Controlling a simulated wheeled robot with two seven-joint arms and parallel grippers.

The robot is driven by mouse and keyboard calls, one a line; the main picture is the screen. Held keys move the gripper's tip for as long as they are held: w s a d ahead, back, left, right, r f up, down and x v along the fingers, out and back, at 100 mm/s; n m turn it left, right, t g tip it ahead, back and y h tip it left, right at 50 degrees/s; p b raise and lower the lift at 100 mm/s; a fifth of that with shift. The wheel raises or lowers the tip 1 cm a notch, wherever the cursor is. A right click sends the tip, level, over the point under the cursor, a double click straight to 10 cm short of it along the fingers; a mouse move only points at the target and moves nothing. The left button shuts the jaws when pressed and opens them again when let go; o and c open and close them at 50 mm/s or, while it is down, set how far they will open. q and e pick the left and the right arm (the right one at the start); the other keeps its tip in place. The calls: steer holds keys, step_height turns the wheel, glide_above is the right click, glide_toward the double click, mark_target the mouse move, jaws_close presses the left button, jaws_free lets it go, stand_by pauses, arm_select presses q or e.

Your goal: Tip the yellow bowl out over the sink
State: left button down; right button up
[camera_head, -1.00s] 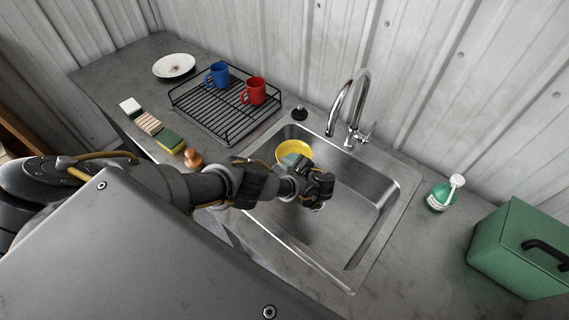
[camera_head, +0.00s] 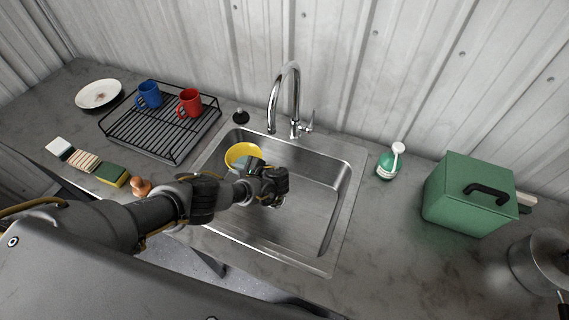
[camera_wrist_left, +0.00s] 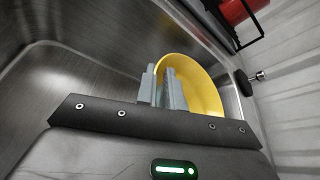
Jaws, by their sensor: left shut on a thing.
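The yellow bowl (camera_head: 243,154) is over the left rear part of the steel sink (camera_head: 341,190). My left gripper (camera_head: 250,167) is shut on the bowl's rim. In the left wrist view the two grey fingers (camera_wrist_left: 165,88) pinch the edge of the yellow bowl (camera_wrist_left: 203,82), which looks tilted against the sink walls. The hand covers part of the bowl in the head view, and I cannot tell what is in it. My right gripper is not in view.
The tap (camera_head: 292,100) stands behind the sink. A black rack (camera_head: 150,138) with a blue mug (camera_head: 149,95) and a red mug (camera_head: 189,103) is at left. A soap bottle (camera_head: 388,163), a green box (camera_head: 462,195) and a pot (camera_head: 540,262) are at right.

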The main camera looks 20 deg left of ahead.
arm_select(q)
steer(key=shift+t, duration=0.3)
stand_by(0.4)
steer(key=w+d+r+m+t+h+b, duration=0.1)
steer(key=d+r+m+t+h+b, duration=0.2)
steer(key=d, duration=0.7)
steer(key=d+r+m+t+h+b, duration=0.1)
steer(key=d+r+m+t+h, duration=0.3)
steer(key=d, duration=0.6)
steer(key=d+r+m+t+h+b, duration=0.1)
steer(key=r+m+h+b, duration=0.1)
steer(key=r, duration=0.5)
steer(key=s+d+r+m+h+b, duration=0.1)
steer(key=d+r+m+h+b, duration=0.1)
steer(key=r+b, duration=0.3)
steer(key=s+d+r+m+t+h+b, duration=0.1)
steer(key=d+r+m+h+b, duration=0.1)
steer(key=r, duration=0.8)
steer(key=shift+s+m+t+b, duration=0.2)
steer(key=shift+m+t+b, duration=0.1)
steer(key=shift+m+b, duration=0.5)
